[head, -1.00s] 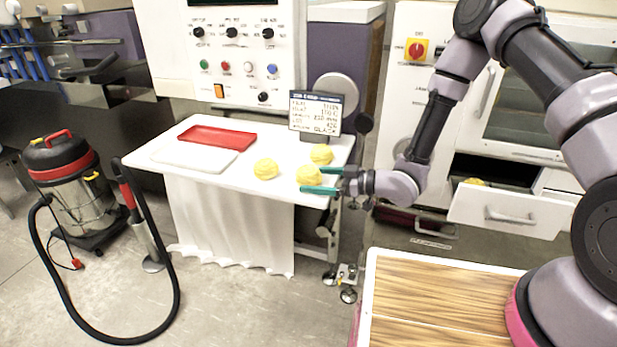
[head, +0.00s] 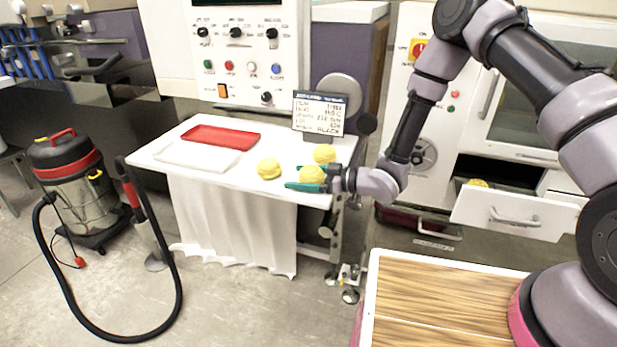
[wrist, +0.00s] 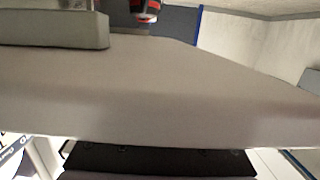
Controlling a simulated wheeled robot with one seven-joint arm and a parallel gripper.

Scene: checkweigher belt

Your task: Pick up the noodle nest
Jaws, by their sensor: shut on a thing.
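Three yellow noodle nests are at the right end of the white table (head: 285,185). My gripper (head: 297,177) has its teal fingers on either side of the front right noodle nest (head: 312,175) and is shut on it. The nest is at the table's front right corner, and I cannot tell whether it is clear of the surface. A second nest (head: 269,168) lies to its left, and a third nest (head: 324,153) lies just behind. In the wrist view I cannot make out the fingers or the held nest.
A red tray (head: 221,136) and a white board (head: 197,155) lie on the table's left half. A small display (head: 319,113) stands behind the nests. An open drawer (head: 510,220) is at right, with another yellow thing (head: 477,183) in it. A vacuum cleaner (head: 75,190) stands left.

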